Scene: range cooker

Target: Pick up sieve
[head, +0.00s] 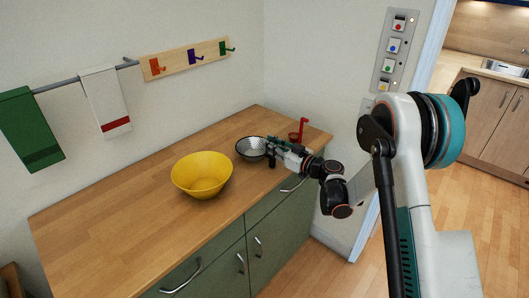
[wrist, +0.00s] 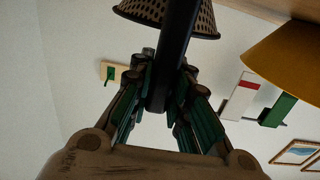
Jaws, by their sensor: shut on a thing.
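The sieve is a dark perforated metal bowl (head: 251,148) near the back right of the wooden counter, right of the yellow bowl. In the wrist view its perforated bowl (wrist: 205,20) is at the top edge, and its black handle (wrist: 178,45) runs down between my fingers. My gripper (head: 273,149) reaches in from the right and is shut on that handle. It also shows in the wrist view (wrist: 167,68), with a finger on each side of the handle. Whether the sieve touches the counter I cannot tell.
A yellow bowl (head: 202,176) stands left of the sieve. A small red ladle-like thing (head: 303,127) stands behind my gripper, near the counter's right end. The counter (head: 110,205) is clear at the left. Towels and a hook rack (head: 190,58) hang on the wall.

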